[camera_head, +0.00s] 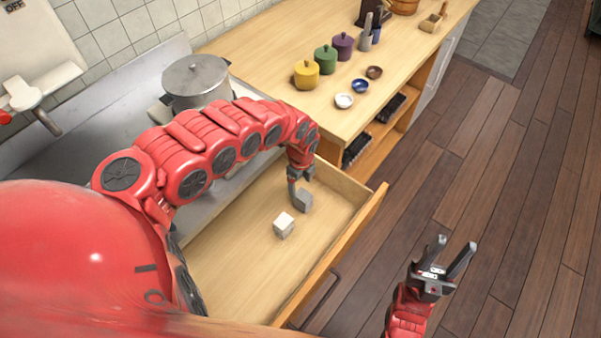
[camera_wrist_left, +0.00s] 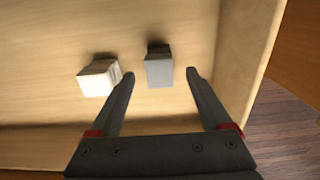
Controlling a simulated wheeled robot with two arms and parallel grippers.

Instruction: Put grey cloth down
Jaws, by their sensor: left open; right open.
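The grey cloth (camera_head: 304,200) is a small folded block lying in the open wooden drawer. In the left wrist view the grey cloth (camera_wrist_left: 159,66) lies on the drawer floor just beyond and between my left fingertips. My left gripper (camera_head: 297,178) reaches down into the drawer over the grey cloth. In the left wrist view my left gripper (camera_wrist_left: 158,78) has its fingers apart and holds nothing. A white cloth (camera_head: 284,225) lies beside the grey one, apart from it; it also shows in the left wrist view (camera_wrist_left: 98,77). My right gripper (camera_head: 446,262) is open and empty over the floor.
The drawer's front wall (camera_head: 340,248) is close to my left gripper. A steel pot (camera_head: 196,80) stands on the stove. The wooden counter (camera_head: 270,60) holds yellow, green and purple jars and several small bowls. The wooden floor (camera_head: 480,190) is clear.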

